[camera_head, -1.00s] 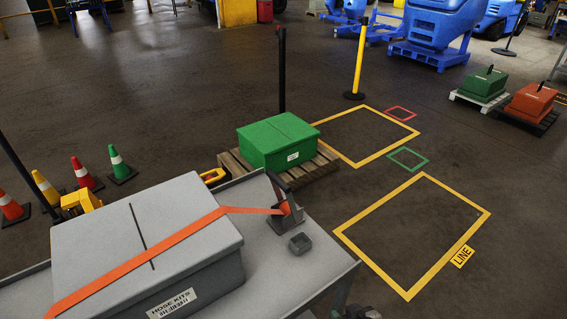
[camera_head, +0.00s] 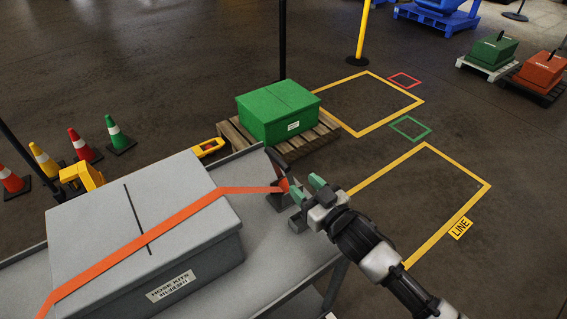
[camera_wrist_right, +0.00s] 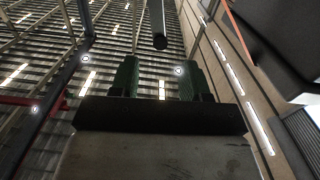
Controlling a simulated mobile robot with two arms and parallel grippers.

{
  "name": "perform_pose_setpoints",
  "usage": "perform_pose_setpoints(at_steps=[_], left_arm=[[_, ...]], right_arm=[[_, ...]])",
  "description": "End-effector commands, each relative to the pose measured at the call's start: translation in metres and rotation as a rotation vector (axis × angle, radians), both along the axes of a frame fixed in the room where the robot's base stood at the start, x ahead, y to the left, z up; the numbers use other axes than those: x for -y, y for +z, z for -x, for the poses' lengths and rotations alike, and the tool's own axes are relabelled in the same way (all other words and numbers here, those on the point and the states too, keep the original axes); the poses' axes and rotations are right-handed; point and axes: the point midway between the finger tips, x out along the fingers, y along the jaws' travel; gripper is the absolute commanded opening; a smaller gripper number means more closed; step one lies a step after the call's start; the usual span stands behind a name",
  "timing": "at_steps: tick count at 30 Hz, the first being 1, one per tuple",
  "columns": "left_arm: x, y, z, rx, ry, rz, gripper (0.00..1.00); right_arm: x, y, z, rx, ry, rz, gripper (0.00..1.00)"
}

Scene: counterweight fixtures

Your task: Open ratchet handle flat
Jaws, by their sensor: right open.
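The ratchet (camera_head: 283,183) sits on the grey cart top, at the right end of the orange strap (camera_head: 140,243). Its dark handle (camera_head: 275,160) stands tilted up, not flat. My right gripper (camera_head: 307,188) is just right of the ratchet, its green fingers spread and pointing left towards it. It partly hides the ratchet's lower right side. In the right wrist view the fingers (camera_wrist_right: 157,75) are apart with nothing between them. My left gripper is not in view.
The strap crosses a grey lidded box (camera_head: 170,190) on the cart (camera_head: 262,240). A green box (camera_head: 278,112) on a wooden pallet (camera_head: 318,138) stands behind. Cones are at the left. Yellow-marked floor (camera_head: 440,200) at the right is clear.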

Motion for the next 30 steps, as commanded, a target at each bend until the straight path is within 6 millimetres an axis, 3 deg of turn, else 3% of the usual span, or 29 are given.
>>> perform_pose_setpoints(at_steps=[6, 13, 27, 30], left_arm=[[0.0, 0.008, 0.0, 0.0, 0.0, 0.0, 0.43], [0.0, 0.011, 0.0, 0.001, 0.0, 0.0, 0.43], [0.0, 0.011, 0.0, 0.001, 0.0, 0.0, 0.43], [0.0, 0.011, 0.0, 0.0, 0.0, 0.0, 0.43]], right_arm=[[-0.024, 0.002, -0.036, 0.001, -0.001, 0.001, 0.46], [-0.043, 0.001, -0.064, -0.001, -0.001, 0.001, 0.46], [-0.049, 0.0, -0.074, -0.002, -0.001, 0.001, 0.46], [-0.049, 0.0, -0.074, -0.002, -0.001, 0.001, 0.33]])
